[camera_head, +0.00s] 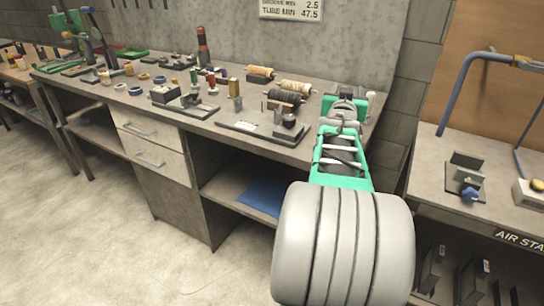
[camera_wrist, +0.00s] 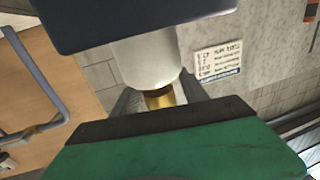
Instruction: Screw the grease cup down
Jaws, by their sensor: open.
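In the wrist view, a white, rounded cup (camera_wrist: 150,62) with a brass piece (camera_wrist: 160,99) at its end appears to be the grease cup. It lies between my gripper's dark upper jaw and green-backed lower jaw. My gripper (camera_wrist: 155,75) is open around or very near the cup; I cannot tell whether either jaw touches it. A grey metal part (camera_wrist: 192,90) shows behind the brass piece. In the head view, my gripper (camera_head: 346,108) is over the right end of the workbench (camera_head: 225,125). My arm and gripper hide most of the cup there.
A black fixture plate (camera_head: 262,131) with upright parts stands left of my gripper. Several rollers, blocks and small cups cover the bench. A concrete wall (camera_head: 350,35) rises behind. Another table (camera_head: 425,180) with a bent blue pipe (camera_head: 459,90) stands at the right.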

